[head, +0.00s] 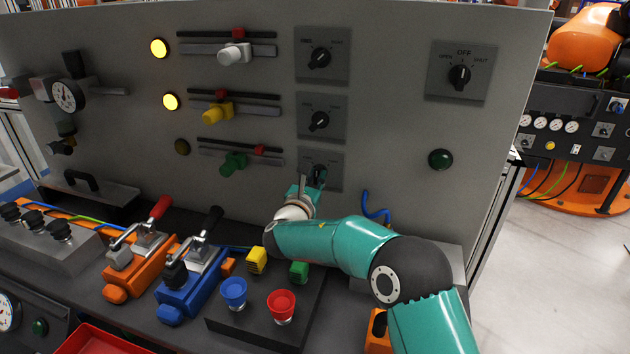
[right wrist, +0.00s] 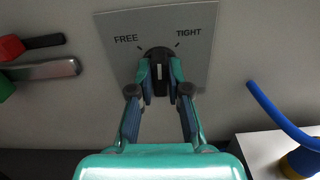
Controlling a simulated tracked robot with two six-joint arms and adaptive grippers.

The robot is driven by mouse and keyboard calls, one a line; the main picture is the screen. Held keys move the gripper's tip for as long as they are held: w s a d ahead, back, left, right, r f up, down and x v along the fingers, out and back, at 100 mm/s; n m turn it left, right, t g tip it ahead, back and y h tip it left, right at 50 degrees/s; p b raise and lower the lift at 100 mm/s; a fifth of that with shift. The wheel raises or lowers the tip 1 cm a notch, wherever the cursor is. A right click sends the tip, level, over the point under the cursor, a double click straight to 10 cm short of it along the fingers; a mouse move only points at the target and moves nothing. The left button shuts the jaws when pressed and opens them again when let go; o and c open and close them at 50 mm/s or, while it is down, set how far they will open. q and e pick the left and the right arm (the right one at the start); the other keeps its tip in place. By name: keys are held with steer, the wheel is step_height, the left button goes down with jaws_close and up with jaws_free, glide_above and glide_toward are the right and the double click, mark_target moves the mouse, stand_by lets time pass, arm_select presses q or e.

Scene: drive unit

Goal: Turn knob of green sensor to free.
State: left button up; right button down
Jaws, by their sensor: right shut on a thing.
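The green sensor (head: 232,163) sits on the lowest rail of the panel, left of its black knob. That knob (right wrist: 158,58) is on a grey plate (right wrist: 195,30) marked FREE on the left and TIGHT on the right. Its white mark stands about upright, between the two words. My right gripper (right wrist: 159,82) is shut on the knob, one finger on each side. In the head view my right gripper (head: 316,180) covers much of the knob. My left gripper is not in view.
Above are two similar knobs (head: 319,58) (head: 319,120), with white (head: 234,54) and yellow (head: 217,112) sensors on rails. Below my arm stand a blue button (head: 233,291) and a red button (head: 281,305). A blue cable (right wrist: 282,118) hangs right of the plate.

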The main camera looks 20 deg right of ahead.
steer(key=n, duration=0.2)
steer(key=n+p, duration=0.1)
steer(key=n, duration=0.1)
steer(key=shift+w+a+r+n, duration=0.1)
steer(key=shift+r+n, duration=0.05)
steer(key=shift+n, duration=0.15)
steer(key=n+p, duration=0.1)
steer(key=n, duration=0.4)
steer(key=shift+a+p, duration=0.1)
steer(key=shift+p, duration=0.2)
steer(key=c, duration=1.1)
jaws_free()
steer(key=shift+w+f, duration=0.15)
steer(key=shift+f, duration=0.05)
steer(key=v, duration=1.2)
